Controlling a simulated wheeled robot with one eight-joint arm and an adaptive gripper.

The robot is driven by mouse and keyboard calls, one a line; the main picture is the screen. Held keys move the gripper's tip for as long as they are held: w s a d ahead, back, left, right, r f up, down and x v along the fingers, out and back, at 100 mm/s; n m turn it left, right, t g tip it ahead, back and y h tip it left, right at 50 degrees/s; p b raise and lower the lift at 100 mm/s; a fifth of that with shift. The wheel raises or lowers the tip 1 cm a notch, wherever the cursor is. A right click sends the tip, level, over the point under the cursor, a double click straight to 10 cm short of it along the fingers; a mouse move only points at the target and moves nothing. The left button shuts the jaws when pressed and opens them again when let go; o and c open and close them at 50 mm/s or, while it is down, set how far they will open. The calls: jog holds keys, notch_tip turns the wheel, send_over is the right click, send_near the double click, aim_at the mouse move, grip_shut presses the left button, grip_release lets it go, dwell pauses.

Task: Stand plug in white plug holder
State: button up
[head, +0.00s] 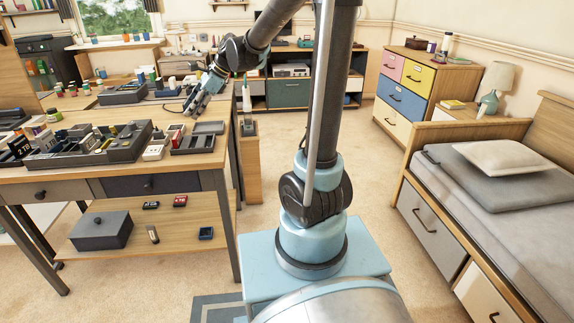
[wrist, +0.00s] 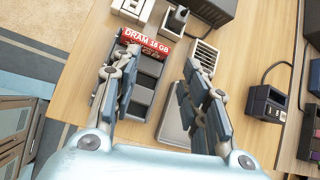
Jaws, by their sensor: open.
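My gripper (wrist: 160,60) is open in the wrist view, its two fingers spread over a dark compartment tray (wrist: 146,92), with nothing held between them. A white block with dark openings (wrist: 130,8) at the top left looks like the white plug holder, partly cut off by the picture edge. In the head view my gripper (head: 192,108) is low over the desk; the plug is too small to make out there.
A red DRAM stick (wrist: 146,43) and a white slotted piece (wrist: 203,55) are close to the fingertips. A dark blue box with a cable (wrist: 266,103) is at right. In the head view, dark trays (head: 90,148) crowd the desk (head: 110,179).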

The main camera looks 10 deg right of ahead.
jog(key=s+d+f+n+h, duration=0.2)
jog(key=s+d+f+n, duration=0.2)
jog(key=s+d, duration=0.5)
jog(key=s+d+f+n+h, duration=0.3)
jog(key=s+d+f+n, duration=0.1)
jog(key=s+d+n, duration=0.3)
jog(key=s+d+f+n+h, duration=0.2)
jog(key=s+d+f+n, duration=0.3)
jog(key=s+d, duration=0.6)
jog(key=d, duration=0.3)
jog(key=shift+n+t+h, duration=0.4)
jog(key=shift+s, duration=0.1)
